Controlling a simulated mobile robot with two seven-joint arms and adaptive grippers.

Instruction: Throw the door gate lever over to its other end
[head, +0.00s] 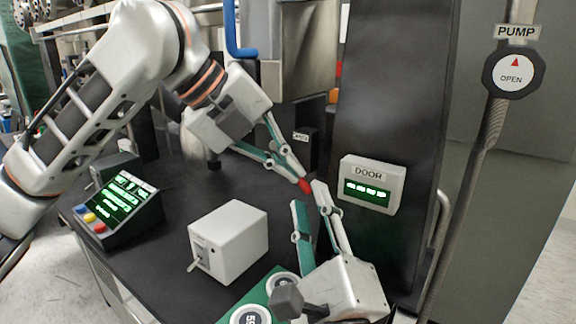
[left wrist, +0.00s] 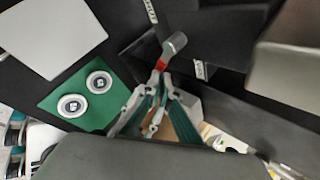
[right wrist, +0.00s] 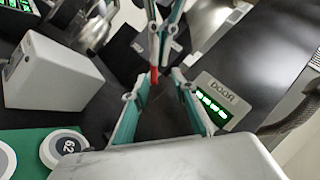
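A red piece (head: 305,186) shows at my left gripper's fingertips; I take it for part of the door gate lever. The left wrist view shows it as a red band (left wrist: 160,65) beside a silver cylinder (left wrist: 175,44). It also shows in the right wrist view (right wrist: 153,76). My left gripper (head: 301,179) has its fingers drawn together, tips against or very near the red piece. Whether it is pinched is unclear. My right gripper (head: 307,194) is open and empty, just below the left fingertips. The lever's mount and travel are hidden.
The DOOR display box (head: 371,184) is on the dark panel at right. A white switch box (head: 229,240) and green plate with round weights (head: 284,282) sit on the black bench. A console (head: 124,206) stands left. The PUMP dial (head: 508,73) is at upper right.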

